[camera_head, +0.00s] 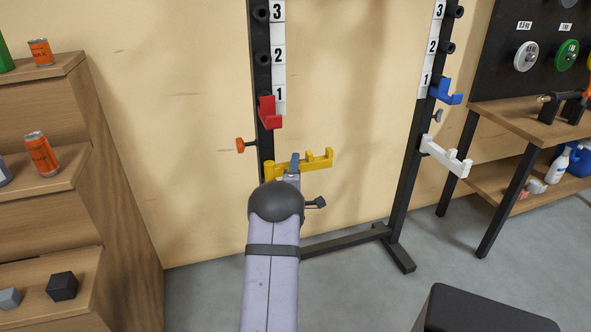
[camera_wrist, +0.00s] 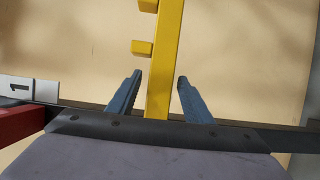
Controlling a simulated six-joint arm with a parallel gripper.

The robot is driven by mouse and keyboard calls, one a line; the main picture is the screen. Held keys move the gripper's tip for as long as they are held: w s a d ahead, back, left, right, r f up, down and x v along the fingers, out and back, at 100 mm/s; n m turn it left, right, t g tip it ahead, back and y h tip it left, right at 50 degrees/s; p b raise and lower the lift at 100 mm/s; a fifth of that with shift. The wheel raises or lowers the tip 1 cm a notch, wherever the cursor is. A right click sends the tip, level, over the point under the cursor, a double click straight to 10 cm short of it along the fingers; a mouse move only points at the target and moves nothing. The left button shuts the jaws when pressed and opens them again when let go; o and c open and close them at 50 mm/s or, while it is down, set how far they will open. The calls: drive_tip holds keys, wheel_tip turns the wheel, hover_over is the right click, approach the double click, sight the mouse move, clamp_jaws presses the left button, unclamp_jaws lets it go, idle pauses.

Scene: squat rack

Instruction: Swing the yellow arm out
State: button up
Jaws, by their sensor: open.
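The yellow arm (camera_head: 320,160) is mounted low on the left black upright of the rack, and points right with small upright pegs on it. In the wrist view the yellow arm (camera_wrist: 168,60) runs up between my two blue fingers. My gripper (camera_head: 294,163) is at the yellow arm, close to its upright end, and my own arm hides part of the mount. In the wrist view my gripper (camera_wrist: 158,79) is open, its fingers on either side of the yellow arm with a gap visible on both sides.
A red hook (camera_head: 268,113) sits just above on the same upright, with an orange knob (camera_head: 241,146) to its left. A white arm (camera_head: 447,157) and blue hook (camera_head: 446,92) are on the right upright. Wooden shelves (camera_head: 120,200) stand left, a black bench (camera_head: 480,312) front right.

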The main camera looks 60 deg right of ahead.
drive_tip(key=shift+w+d, duration=0.2)
drive_tip(key=shift+d, duration=0.25)
clamp_jaws()
